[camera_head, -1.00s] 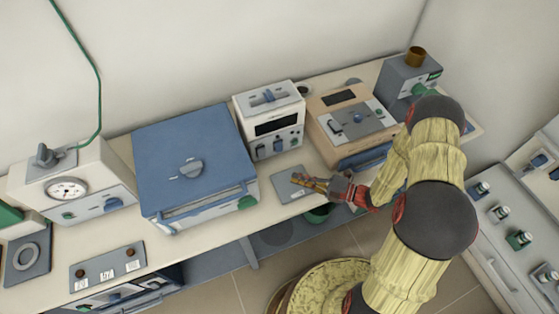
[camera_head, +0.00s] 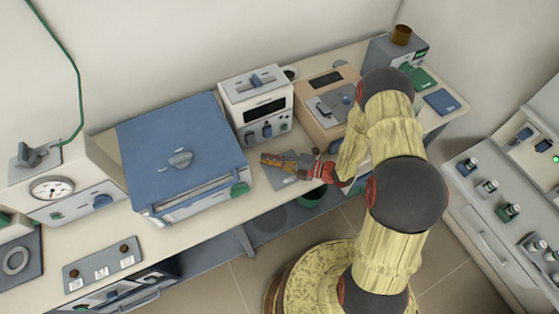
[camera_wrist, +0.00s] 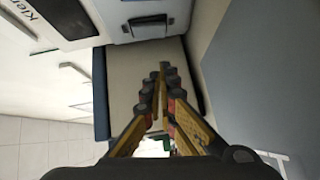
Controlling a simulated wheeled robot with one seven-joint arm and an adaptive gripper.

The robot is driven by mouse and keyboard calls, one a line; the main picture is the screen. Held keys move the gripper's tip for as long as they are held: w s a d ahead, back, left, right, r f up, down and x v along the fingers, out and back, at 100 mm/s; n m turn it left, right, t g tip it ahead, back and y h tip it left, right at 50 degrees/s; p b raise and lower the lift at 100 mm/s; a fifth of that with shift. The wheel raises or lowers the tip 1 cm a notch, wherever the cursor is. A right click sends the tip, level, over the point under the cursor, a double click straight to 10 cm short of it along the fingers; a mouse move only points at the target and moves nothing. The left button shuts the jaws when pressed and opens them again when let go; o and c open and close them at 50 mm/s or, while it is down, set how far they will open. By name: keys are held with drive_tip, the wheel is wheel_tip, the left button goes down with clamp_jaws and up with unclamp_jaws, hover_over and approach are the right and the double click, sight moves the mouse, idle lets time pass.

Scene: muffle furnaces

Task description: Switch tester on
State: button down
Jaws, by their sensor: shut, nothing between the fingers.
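No label reading "tester" is legible. A white box (camera_head: 256,100) with a dark display, knobs and switches on its front stands at the back middle of the bench; it may be the tester. My gripper (camera_head: 264,159) is shut and empty in front of it, above a small grey plate (camera_head: 285,180), pointing left toward the blue-topped furnace. In the wrist view my gripper (camera_wrist: 163,68) has its fingertips together. A white front with a dark display (camera_wrist: 65,17) and a dark switch or handle (camera_wrist: 148,25) shows beyond the tips, apart from them. The state of the box's switches is too small to tell.
The large blue-topped furnace (camera_head: 180,140) stands left of my gripper. A beige box (camera_head: 325,92) with a grey panel stands to the right, partly behind my arm. A gauge unit (camera_head: 60,185) is at the far left. A grey cabinet (camera_head: 500,210) with knobs stands right.

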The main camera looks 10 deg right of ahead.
sight(251, 140)
drive_tip(key=w+a, duration=0.2)
drive_tip(key=w, duration=0.2)
drive_tip(key=shift+a+f+b, duration=0.4)
drive_tip(key=shift+w+a, duration=0.15)
drive_tip(key=shift+w, duration=0.3)
drive_tip(key=shift+w+a+f+y+b, duration=0.1)
drive_tip(key=shift+w+f+y+b, duration=0.3)
drive_tip(key=shift+b, duration=0.35)
drive_tip(key=shift+n, duration=0.4)
drive_tip(key=shift+r, duration=0.3)
